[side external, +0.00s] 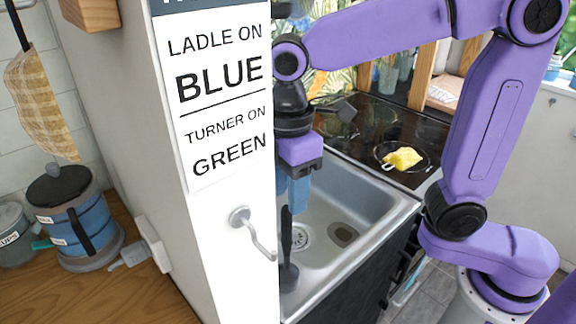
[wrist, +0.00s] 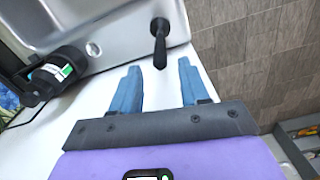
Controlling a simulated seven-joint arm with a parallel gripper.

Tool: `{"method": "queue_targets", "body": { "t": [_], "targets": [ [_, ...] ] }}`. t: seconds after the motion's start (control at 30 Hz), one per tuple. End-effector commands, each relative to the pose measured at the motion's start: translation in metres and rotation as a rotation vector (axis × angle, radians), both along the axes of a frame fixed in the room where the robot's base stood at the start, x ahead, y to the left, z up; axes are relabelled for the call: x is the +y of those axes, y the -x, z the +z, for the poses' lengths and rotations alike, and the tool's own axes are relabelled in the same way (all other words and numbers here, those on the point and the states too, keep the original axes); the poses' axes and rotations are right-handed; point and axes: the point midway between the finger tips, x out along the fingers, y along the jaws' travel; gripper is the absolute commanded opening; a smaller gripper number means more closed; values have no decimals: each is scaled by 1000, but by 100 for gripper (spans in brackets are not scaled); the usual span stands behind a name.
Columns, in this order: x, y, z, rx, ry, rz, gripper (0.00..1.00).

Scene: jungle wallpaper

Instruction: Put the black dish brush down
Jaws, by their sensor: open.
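The black dish brush (side external: 288,276) shows in the side view below my gripper, at the left of the steel sink, roughly upright with its wider end down. The white panel partly hides it. In the wrist view the brush (wrist: 159,42) appears as a short dark stick just past the fingertips, over the sink's edge. My gripper (wrist: 160,67) is open, with its blue fingers apart and nothing clamped between them. In the side view the gripper (side external: 292,208) points down just above the handle. I cannot tell whether a finger touches it.
The steel sink (side external: 345,190) has open room right of the brush. A black stovetop (side external: 365,125) behind it holds a yellow item (side external: 403,158). The white panel (side external: 235,270) with a hook stands close left. A black labelled container (wrist: 62,72) is left in the wrist view.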

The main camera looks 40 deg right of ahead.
Motion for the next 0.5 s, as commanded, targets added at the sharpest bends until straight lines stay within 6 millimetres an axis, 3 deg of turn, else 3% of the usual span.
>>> {"method": "queue_targets", "body": {
  "t": [0.2, 0.5],
  "targets": [
    [0, -1, 32, -1, -2, 0, 45],
    [0, 0, 43, 0, 0, 0, 45]
  ]
}}
